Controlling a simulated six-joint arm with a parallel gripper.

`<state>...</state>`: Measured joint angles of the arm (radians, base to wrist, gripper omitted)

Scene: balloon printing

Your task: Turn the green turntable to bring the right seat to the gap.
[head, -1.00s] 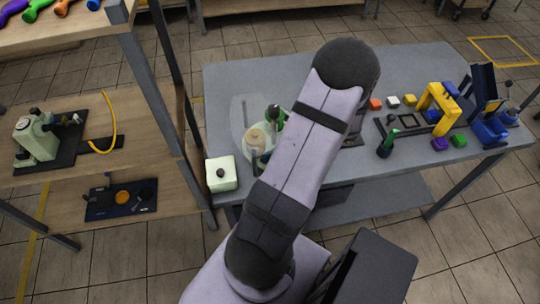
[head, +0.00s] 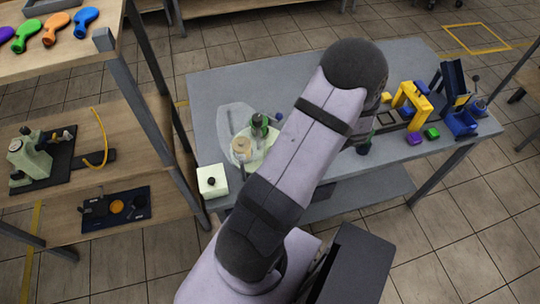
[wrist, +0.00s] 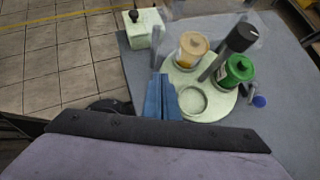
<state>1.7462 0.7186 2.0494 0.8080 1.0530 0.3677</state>
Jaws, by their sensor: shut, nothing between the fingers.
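The pale green turntable (wrist: 222,108) lies on the grey table and also shows in the head view (head: 262,156). It carries a tan-lidded jar (wrist: 194,46), a green jar (wrist: 236,72) and an empty round seat (wrist: 192,101) on the near side. A grey post with a black top (wrist: 238,38) stands between the jars in the picture. My gripper (wrist: 162,98) shows as two blue fingers close together, shut and empty, at the turntable's left edge. Whether it touches the turntable is unclear. My arm hides the gripper in the head view.
A clear curved guard (head: 232,118) stands around the turntable's far side. A pale box with a black knob (head: 212,181) sits at the table's left corner. A yellow frame (head: 411,100) and a blue device (head: 459,115) stand at the right. Wooden shelving (head: 150,210) is at the left.

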